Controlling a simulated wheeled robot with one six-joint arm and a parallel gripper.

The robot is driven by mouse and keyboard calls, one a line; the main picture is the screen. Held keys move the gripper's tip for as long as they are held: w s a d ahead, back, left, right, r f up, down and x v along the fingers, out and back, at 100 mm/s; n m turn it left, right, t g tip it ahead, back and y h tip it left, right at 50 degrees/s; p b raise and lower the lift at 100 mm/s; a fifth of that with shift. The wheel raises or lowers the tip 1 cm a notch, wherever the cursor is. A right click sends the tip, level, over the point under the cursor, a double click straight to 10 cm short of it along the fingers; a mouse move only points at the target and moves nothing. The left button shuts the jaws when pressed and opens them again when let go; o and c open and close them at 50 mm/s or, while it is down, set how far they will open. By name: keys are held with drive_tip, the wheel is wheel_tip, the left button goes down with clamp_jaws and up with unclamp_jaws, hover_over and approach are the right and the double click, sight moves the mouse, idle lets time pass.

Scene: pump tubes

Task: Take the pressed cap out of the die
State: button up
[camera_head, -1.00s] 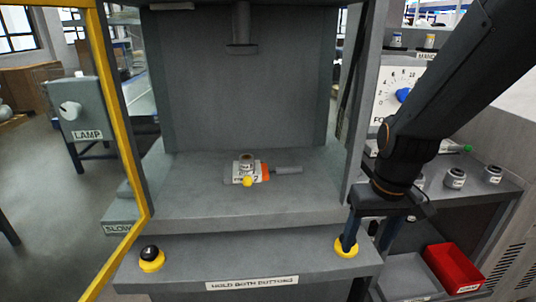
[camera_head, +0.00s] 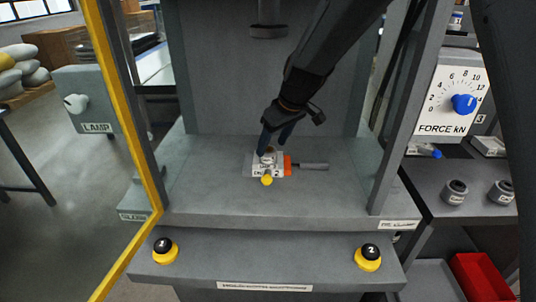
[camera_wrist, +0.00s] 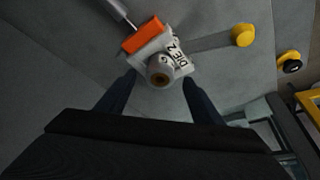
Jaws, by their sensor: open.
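The die (camera_head: 250,163) is a small light block labelled DIE 2, lying on the grey press bed with an orange piece (camera_head: 288,165) and a grey handle on its right. The pressed cap (camera_head: 267,154) sits upright in it, a short pale cylinder. In the wrist view the cap (camera_wrist: 160,72) shows a brownish, hollow-looking top, with the die (camera_wrist: 183,61) behind it. My gripper (camera_head: 273,146) is open and points down at the die. Its fingers (camera_wrist: 158,82) stand on either side of the cap, apparently without gripping it. Finger contact is unclear.
A yellow knob (camera_head: 267,181) sits at the die's front. The press ram (camera_head: 268,31) hangs above and behind. Yellow-based buttons (camera_head: 165,251) and (camera_head: 368,258) are on the front ledge. A yellow frame post is left, a grey post right. Bare bed surrounds the die.

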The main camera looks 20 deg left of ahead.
sight(269, 149)
drive_tip(key=p+x, duration=0.1)
drive_tip(key=x, duration=0.2)
drive_tip(key=shift+w+a, duration=0.1)
drive_tip(key=shift+a, duration=0.05)
drive_tip(key=shift+w+a+f, duration=0.1)
drive_tip(key=shift+a+f, duration=0.05)
drive_tip(key=shift+f, duration=0.45)
drive_tip(key=c, duration=1.1)
drive_tip(key=shift+c, duration=1)
drive_tip(key=shift+r, duration=0.15)
